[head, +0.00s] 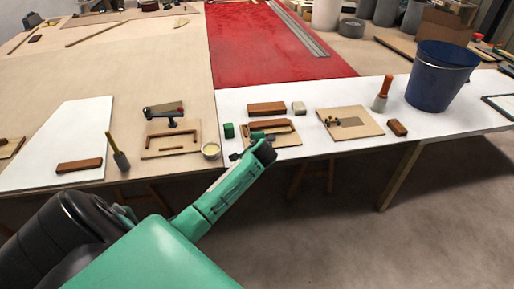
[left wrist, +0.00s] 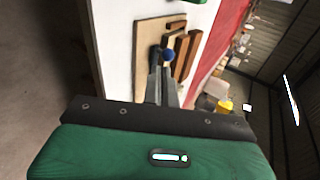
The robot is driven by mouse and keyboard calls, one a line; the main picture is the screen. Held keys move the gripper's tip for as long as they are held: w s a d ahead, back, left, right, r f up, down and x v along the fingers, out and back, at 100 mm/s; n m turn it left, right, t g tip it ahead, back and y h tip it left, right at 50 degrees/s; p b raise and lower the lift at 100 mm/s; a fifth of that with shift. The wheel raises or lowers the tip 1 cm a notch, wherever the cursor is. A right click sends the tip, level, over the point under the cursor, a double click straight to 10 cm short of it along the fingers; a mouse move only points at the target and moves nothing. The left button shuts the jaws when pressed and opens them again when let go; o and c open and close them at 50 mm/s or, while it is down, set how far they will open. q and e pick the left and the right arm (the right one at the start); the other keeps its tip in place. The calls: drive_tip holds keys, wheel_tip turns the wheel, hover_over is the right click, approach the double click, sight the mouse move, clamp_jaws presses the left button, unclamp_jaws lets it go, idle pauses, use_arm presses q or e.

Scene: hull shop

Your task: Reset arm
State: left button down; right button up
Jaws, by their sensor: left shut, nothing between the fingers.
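My green left arm reaches in from the lower left of the head view. Its dark gripper (head: 240,155) is at the front edge of the white table top (head: 350,148), by a small board with wooden strips (head: 285,141). In the left wrist view the gripper (left wrist: 161,72) has its fingers together with nothing between them. I cannot tell whether the fingers touch the board. My right gripper is in neither view.
A blue bucket (head: 440,78) and an orange-handled tool (head: 382,94) stand right. Open floor (head: 350,230) lies in front.

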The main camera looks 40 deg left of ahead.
use_arm(q)
drive_tip(key=v, duration=0.6)
drive_tip(key=shift+s, duration=0.2)
drive_tip(key=shift+r, duration=0.2)
drive_tip(key=s+d+f+g+h, duration=0.1)
drive_tip(key=s+d+f, duration=0.1)
drive_tip(key=f, duration=0.8)
drive_tip(key=s+d+f+g+h, duration=0.1)
drive_tip(key=s+f, duration=0.1)
drive_tip(key=f, duration=0.7)
drive_tip(key=s+d+f+n+g+h, duration=0.1)
drive_tip(key=s+d+f+h, duration=0.15)
drive_tip(key=s+f, duration=0.6)
drive_tip(key=s+d+f+n+g+h, duration=0.1)
drive_tip(key=s+d+f, duration=0.4)
drive_tip(key=f, duration=0.7)
drive_tip(key=s+d+f+n+g, duration=0.1)
drive_tip(key=s+d+f, duration=0.2)
drive_tip(key=s, duration=0.9)
drive_tip(key=s+d+f+n+g+h, duration=0.1)
drive_tip(key=s+d+f+n, duration=0.1)
drive_tip(key=s+f, duration=0.6)
drive_tip(key=s+d+f+n+g+h, duration=0.1)
drive_tip(key=s+d+f, duration=0.2)
drive_tip(key=s, duration=1.4)
wheel_tip(320, 180, down, 3)
drive_tip(key=shift+d+r+n, duration=0.1)
drive_tip(key=shift+d+n, duration=0.2)
drive_tip(key=shift+d, duration=0.1)
drive_tip(key=shift+h, duration=0.25)
